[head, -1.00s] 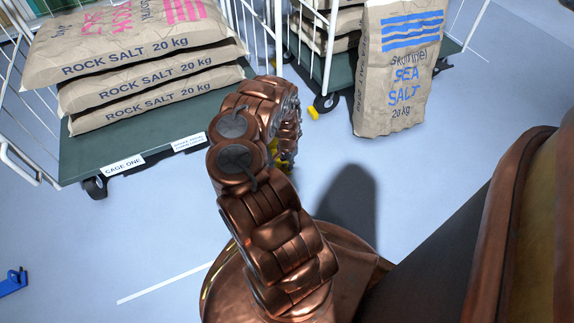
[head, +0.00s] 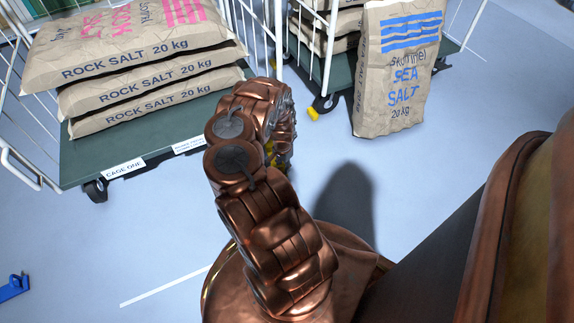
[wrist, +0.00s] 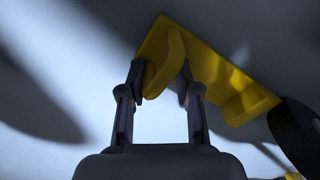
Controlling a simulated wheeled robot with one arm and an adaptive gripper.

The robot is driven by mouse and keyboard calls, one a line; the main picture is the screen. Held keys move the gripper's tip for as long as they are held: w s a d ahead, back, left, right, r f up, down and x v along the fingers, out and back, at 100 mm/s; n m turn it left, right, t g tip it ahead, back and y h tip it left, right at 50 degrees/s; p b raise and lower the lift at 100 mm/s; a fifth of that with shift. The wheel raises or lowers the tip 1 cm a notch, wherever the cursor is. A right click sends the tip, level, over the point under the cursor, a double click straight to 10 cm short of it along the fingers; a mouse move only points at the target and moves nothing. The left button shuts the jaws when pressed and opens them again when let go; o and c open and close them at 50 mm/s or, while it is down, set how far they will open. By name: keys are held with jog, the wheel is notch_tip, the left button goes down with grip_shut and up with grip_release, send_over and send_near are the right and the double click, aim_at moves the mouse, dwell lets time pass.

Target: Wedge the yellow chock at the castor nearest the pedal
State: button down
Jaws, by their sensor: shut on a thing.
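The yellow chock (wrist: 205,68) is between the fingertips of my gripper (wrist: 162,85) in the wrist view, tilted, its long body reaching to the lower right. My gripper is shut on its curved grip. A dark rounded thing (wrist: 292,135), perhaps a castor wheel, lies close to the chock's right end; I cannot tell whether they touch. In the head view my arm hides the gripper, with only a bit of yellow (head: 270,152) showing. One castor (head: 96,190) is under cage one, another castor (head: 325,102) under the cage behind.
Rock salt bags (head: 150,72) are stacked on cage one (head: 75,165). A blue object (head: 13,287) is at the left edge. Floor in front is clear.

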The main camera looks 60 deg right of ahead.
jog(key=shift+w+d+r, duration=0.1)
jog(key=shift+w+r, duration=0.05)
jog(key=shift+w, duration=0.4)
jog(key=shift+w+d+r, duration=0.1)
jog(key=shift+w, duration=0.45)
jog(key=c, duration=0.9)
grip_release()
jog(key=shift+d, duration=0.1)
jog(key=o, duration=0.4)
jog(key=shift+s, duration=0.2)
jog(key=shift+c, duration=0.2)
jog(key=shift+o, duration=0.2)
jog(key=shift+s+f, duration=0.1)
jog(key=shift+s, duration=0.05)
jog(key=shift+a, duration=0.2)
notch_tip(320, 180, up, 12)
